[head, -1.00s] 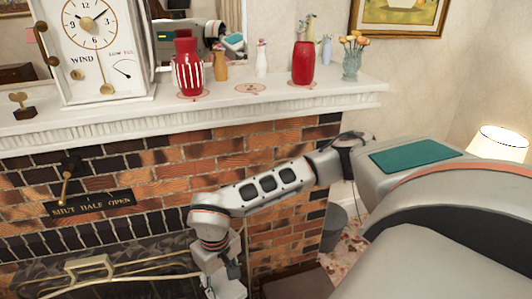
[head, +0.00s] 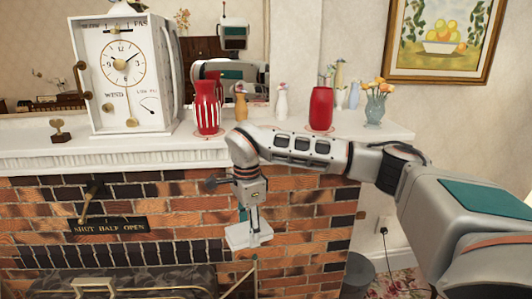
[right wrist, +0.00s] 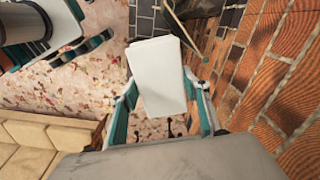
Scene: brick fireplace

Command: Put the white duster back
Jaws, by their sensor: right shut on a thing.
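The white duster (head: 249,235) is a pale block held in my right gripper (head: 246,218), in front of the brick fireplace and below the mantel shelf. In the right wrist view the duster (right wrist: 158,75) is a plain white slab between the two teal-edged fingers of the right gripper (right wrist: 162,105), which is shut on it. The duster touches no shelf or floor that I can see. My left gripper is not in view.
The white mantel (head: 90,153) bears a clock (head: 125,70), a striped red vase (head: 207,105), a plain red vase (head: 321,108), small vases and a flower vase (head: 374,108). A mirror stands behind them. A fire screen handle (head: 95,285) is low left. A grey bin (head: 357,275) stands right.

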